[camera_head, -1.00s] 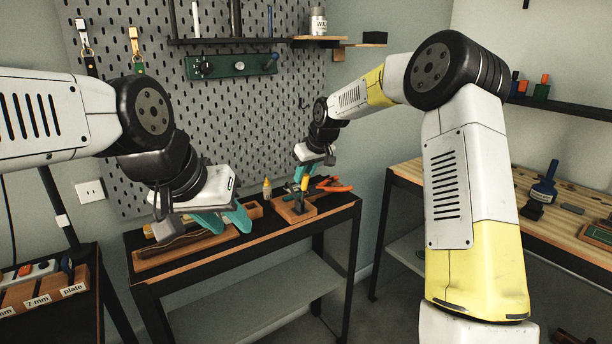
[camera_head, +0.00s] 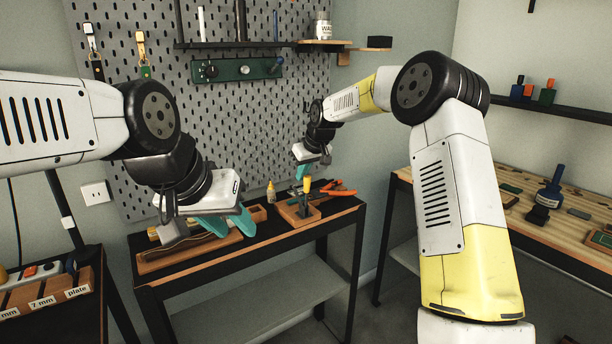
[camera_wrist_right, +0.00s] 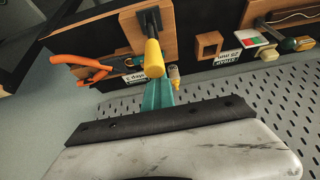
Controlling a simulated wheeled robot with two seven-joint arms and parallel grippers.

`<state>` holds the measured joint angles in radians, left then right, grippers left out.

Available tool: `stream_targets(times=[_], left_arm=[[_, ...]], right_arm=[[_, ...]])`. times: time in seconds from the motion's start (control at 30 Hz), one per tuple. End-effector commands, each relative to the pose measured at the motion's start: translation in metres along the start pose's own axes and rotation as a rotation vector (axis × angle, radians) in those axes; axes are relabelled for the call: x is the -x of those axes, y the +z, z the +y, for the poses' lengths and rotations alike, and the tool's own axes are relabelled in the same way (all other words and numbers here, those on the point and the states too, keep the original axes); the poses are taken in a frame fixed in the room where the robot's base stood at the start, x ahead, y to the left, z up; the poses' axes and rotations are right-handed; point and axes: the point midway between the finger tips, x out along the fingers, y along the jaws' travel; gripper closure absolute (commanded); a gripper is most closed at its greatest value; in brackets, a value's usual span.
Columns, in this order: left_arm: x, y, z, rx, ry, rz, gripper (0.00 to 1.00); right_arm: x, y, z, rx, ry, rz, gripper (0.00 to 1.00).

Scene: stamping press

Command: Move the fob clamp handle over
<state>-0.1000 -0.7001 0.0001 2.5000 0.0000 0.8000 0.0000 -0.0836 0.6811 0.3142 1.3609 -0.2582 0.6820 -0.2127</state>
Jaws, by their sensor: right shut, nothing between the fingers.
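The fob clamp has a yellow handle (camera_head: 307,184) standing roughly upright on a small wooden base (camera_head: 300,221) near the right end of the narrow bench. In the right wrist view the handle (camera_wrist_right: 153,58) points toward the camera from a dark clamp on its wooden base (camera_wrist_right: 170,17). My right gripper (camera_head: 298,172) is shut and empty, right by the handle's top. In the wrist view its teal fingers (camera_wrist_right: 158,96) are partly hidden by the handle; I cannot tell whether they touch. My left gripper (camera_head: 225,224) appears open, low over the wooden tray at left.
The wooden tray (camera_head: 160,264) holds a dark strap-like piece. The pegboard (camera_head: 240,120) rises close behind the bench. A small wooden box (camera_wrist_right: 208,45) stands beside the clamp.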

Motion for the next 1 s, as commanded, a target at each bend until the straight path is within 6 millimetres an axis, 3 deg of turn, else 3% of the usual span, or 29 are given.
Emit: stream_targets(times=[0.23,0.53,0.7,1.0], left_arm=[[0.000,0.000,0.000,0.000,0.000,0.000,0.63],[0.000,0.000,0.000,0.000,0.000,0.000,0.63],[0.000,0.000,0.000,0.000,0.000,0.000,0.63],[0.000,0.000,0.000,0.000,0.000,0.000,0.63]], right_arm=[[-0.009,-0.012,-0.001,0.001,-0.001,-0.001,1.00],[-0.009,-0.013,0.000,0.000,0.000,-0.001,1.00],[-0.009,-0.013,0.000,0.000,0.000,-0.001,0.76],[-0.007,-0.014,0.000,0.000,0.000,0.000,0.76]])
